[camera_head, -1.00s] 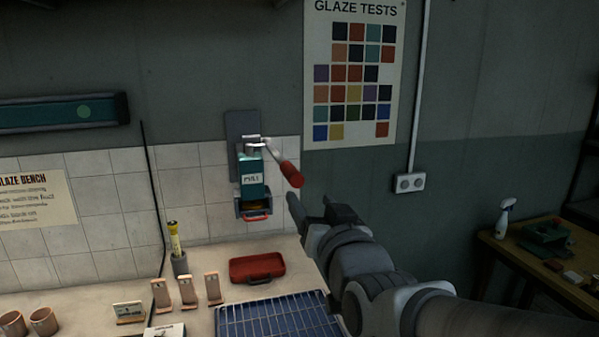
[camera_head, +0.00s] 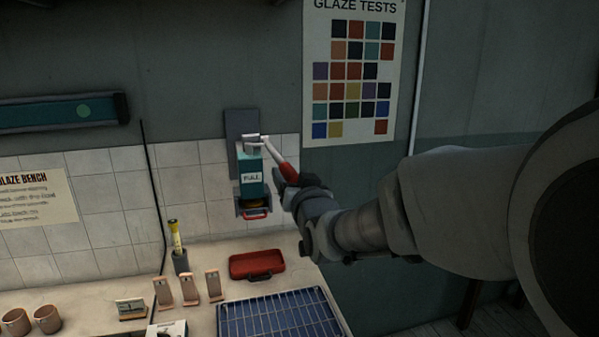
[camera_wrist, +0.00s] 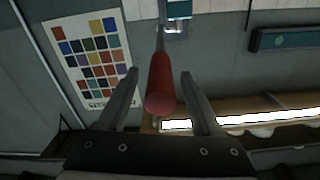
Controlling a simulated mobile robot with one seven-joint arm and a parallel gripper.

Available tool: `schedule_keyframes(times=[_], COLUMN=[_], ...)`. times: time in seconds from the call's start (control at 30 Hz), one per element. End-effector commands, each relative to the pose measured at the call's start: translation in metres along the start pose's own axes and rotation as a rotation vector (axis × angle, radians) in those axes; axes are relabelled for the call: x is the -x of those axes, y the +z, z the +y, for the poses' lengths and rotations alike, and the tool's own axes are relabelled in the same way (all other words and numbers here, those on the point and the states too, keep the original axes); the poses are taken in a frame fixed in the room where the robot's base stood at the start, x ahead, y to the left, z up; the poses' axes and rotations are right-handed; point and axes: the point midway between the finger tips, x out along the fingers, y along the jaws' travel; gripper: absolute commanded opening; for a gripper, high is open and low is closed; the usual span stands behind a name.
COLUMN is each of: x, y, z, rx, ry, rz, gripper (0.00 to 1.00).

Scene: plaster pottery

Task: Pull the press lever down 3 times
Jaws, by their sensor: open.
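The press (camera_head: 250,178) is a teal wall-mounted unit with a label that reads "PULL". Its lever has a metal arm and a red grip (camera_head: 288,172) that slants down to the right. In the wrist view the red grip (camera_wrist: 161,85) points toward me between the two fingers. My gripper (camera_wrist: 158,85) is open, with one finger on each side of the grip and visible gaps on both sides. In the head view my gripper (camera_head: 291,190) is at the grip's lower end and hides part of it.
Below the press, a red tray (camera_head: 257,265) and a blue rack (camera_head: 280,318) lie on the bench. A dark holder with a yellow item (camera_head: 176,240), several small tiles and two cups (camera_head: 47,319) stand to the left. A glaze chart (camera_head: 352,80) hangs on the wall.

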Motion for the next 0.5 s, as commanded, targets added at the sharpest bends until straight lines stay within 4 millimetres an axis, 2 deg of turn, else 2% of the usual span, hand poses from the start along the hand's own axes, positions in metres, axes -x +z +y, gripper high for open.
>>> schedule_keyframes(times=[0.17, 0.47, 0.5], x=[-0.0091, -0.0101, -0.0101], y=[0.0002, 0.0001, 0.0001], z=[-0.0001, -0.0002, -0.0002], rx=[0.001, 0.001, 0.001], ry=[0.0, -0.001, -0.001], rz=[0.0, 0.001, 0.001], gripper=[0.67, 0.67, 0.6])
